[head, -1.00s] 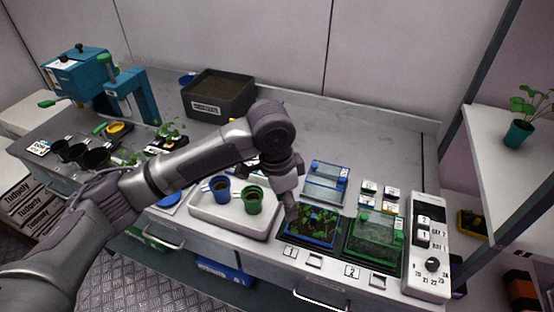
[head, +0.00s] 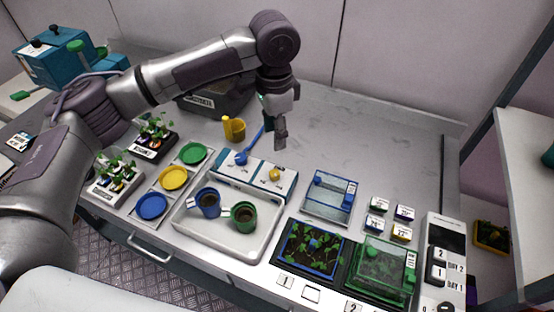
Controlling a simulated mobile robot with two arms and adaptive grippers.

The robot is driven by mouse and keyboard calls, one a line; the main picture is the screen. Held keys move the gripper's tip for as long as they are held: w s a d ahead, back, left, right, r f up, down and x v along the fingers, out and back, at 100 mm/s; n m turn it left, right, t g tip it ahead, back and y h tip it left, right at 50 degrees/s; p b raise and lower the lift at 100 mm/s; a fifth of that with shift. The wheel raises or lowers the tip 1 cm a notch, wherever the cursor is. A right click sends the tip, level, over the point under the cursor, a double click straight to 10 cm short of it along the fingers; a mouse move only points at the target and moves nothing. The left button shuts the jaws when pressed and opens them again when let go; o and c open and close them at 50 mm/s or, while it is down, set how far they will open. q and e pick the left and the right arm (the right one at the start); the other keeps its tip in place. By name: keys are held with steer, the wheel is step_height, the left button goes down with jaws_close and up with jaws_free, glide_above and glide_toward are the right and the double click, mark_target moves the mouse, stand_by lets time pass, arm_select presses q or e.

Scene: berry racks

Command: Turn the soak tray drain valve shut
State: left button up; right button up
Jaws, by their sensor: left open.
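The white soak tray (head: 262,250) sits on the bench with a blue cup (head: 208,203) and a green cup (head: 244,215) of dark soil in it. Behind it is a white and blue panel (head: 256,178) with a yellow knob (head: 275,175) and a blue part with a long slanted handle (head: 241,158). I cannot tell which of these is the drain valve. My left gripper (head: 281,143) is open and points down, above and behind the panel, apart from the knob. Its fingers look empty. My right gripper is not in view.
A clear blue-edged box (head: 328,197), a blue seedling tray (head: 310,251) and a green covered tray (head: 383,269) stand to the right. A yellow cup (head: 234,129) stands behind the panel. Coloured dishes (head: 174,178) lie left. The back right bench is clear.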

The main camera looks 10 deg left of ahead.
arm_select(q)
glide_above(274, 172)
steer(key=f, duration=0.4)
steer(key=shift+s+f+p, duration=0.3)
steer(key=shift+p, duration=0.1)
steer(key=f, duration=0.3)
steer(key=shift+w+f+p, duration=0.2)
steer(key=shift+f+p, duration=0.05)
steer(key=shift+p, duration=0.05)
step_height(274, 172, down, 4)
steer(key=shift+d+r, duration=0.1)
steer(key=shift+r, duration=0.05)
steer(key=shift+f+p, duration=0.3)
steer(key=shift+f, duration=0.2)
jaws_close()
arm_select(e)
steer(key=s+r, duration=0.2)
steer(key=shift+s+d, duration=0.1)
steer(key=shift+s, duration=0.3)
